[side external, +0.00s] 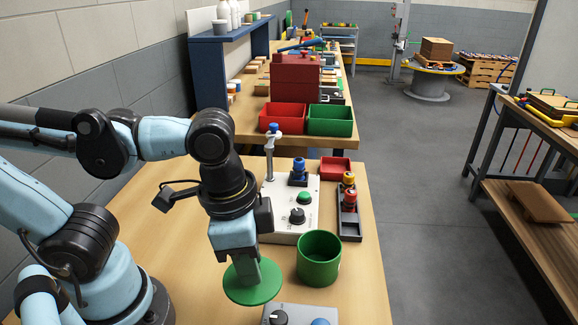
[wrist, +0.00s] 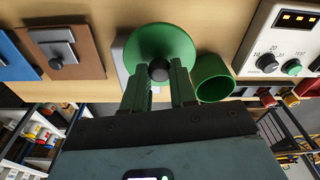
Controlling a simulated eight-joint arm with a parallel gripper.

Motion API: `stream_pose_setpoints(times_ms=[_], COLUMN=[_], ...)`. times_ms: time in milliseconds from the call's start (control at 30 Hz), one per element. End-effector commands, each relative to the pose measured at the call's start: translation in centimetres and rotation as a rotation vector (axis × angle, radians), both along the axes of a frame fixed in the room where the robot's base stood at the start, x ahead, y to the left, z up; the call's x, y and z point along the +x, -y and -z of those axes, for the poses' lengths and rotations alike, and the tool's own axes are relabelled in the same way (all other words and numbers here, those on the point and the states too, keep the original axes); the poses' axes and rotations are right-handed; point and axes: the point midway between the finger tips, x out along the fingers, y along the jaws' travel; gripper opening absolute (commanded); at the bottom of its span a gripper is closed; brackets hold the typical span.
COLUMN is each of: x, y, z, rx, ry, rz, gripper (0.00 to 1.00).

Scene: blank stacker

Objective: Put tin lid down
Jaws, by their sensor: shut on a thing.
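The tin lid (side external: 238,290) is a round green disc with a dark knob, seen from above in the side view. My gripper (side external: 257,276) points down and is shut on the lid's knob. In the wrist view my gripper's two fingers (wrist: 159,82) close around the dark knob, with the green lid (wrist: 158,40) beyond them. The open green tin (side external: 320,262) stands upright just right of the lid, and it also shows in the wrist view (wrist: 214,82). The lid is beside the tin, not over it. I cannot tell whether the lid touches the surface beneath.
A white control box (side external: 284,222) with knobs stands behind the tin. A dark rack (side external: 349,225) with red and yellow knobs is at the right. A grey box (side external: 300,313) is at the front edge. Bare wooden table (side external: 180,255) lies left of my gripper.

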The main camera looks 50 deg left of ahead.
Motion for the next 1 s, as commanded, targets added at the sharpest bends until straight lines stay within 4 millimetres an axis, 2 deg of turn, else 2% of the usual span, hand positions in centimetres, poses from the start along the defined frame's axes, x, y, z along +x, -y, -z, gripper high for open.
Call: stream_pose_setpoints(times_ms=[600, 800, 1000], x=[5.5, 6.6, 6.8], y=[-7.5, -8.8, -9.1], z=[5.5, 6.6, 7.1], rx=[0.0, 0.0, 0.0], ry=[0.0, 0.0, 0.0], rz=[-0.007, -0.003, 0.0], gripper=[0.0, 0.0, 0.0])
